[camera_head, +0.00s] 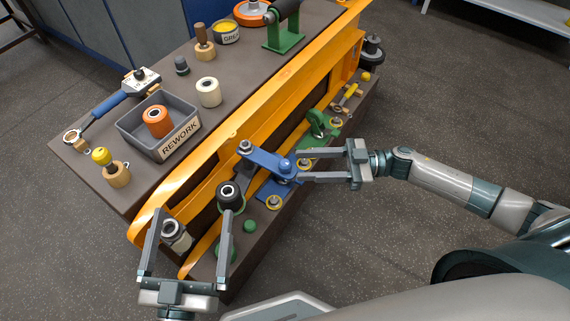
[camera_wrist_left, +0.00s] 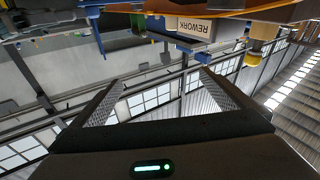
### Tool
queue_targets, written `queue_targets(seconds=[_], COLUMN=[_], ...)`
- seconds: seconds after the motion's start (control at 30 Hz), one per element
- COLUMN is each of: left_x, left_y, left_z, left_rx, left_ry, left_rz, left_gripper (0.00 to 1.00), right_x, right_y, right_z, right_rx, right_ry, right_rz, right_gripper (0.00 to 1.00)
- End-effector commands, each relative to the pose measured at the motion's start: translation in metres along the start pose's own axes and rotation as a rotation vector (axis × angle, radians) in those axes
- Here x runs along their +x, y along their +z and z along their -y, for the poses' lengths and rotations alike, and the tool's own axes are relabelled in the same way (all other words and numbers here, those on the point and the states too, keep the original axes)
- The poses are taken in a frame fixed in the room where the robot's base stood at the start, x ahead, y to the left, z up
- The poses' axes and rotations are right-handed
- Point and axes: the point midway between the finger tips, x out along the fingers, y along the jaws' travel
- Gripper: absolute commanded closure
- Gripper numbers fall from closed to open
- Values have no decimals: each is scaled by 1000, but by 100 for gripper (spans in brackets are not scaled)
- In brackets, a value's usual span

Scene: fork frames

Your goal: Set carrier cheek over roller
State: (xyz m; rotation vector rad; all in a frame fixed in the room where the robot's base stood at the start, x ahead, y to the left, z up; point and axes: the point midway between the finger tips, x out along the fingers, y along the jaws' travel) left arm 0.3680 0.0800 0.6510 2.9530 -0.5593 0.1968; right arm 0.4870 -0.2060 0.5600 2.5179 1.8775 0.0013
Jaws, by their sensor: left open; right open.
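A blue link-shaped plate, which looks like the carrier cheek (camera_head: 265,159), lies over the orange fork frame's near side, with a bolt head at its right end. My right gripper (camera_head: 299,166) is open, its fingertips at the right end of the blue plate; contact cannot be told. A black roller (camera_head: 231,198) stands upright left of the plate. A grey roller (camera_head: 176,234) sits at the fork's left end. My left gripper (camera_head: 194,213) is open, its fingers spread either side of the grey roller in the picture. Its open fingers show in the left wrist view (camera_wrist_left: 160,88).
The orange fork frame (camera_head: 178,180) runs along the dark bench. A grey REWORK bin (camera_head: 133,133) holds an orange roller. A green clamp (camera_head: 320,123) is at the right.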

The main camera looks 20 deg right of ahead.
Motion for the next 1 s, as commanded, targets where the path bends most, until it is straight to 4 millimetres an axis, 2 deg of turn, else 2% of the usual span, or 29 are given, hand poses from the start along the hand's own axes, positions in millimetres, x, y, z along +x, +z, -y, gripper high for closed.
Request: queue_targets(seconds=[0.1, 0.33, 0.5, 0.8, 0.87, 1.0], left_x=[0, -1, -1, -2, -2, -2], left_y=[-3, -8, -9, -9, -9, -9], left_z=[-1, -4, -5, -5, -5, -4], left_rx=[1, 0, 0, 1, 1, 3], left_ry=[2, 6, 9, 10, 10, 8], left_rz=[-20, -47, -53, -53, -53, -53], left_gripper=[0, 0, 0, 0, 0, 0], right_x=[22, 51, 60, 61, 61, 61], right_y=[0, 0, 0, 0, 0, 0], right_z=[0, 0, 0, 0, 0, 0], right_rx=[-1, 0, 0, 1, 1, 1], right_ry=[-2, -1, -1, 0, 0, 0], right_rz=[-3, -1, 0, 1, 1, 1], right_gripper=[56, 56, 56, 56, 68, 100])
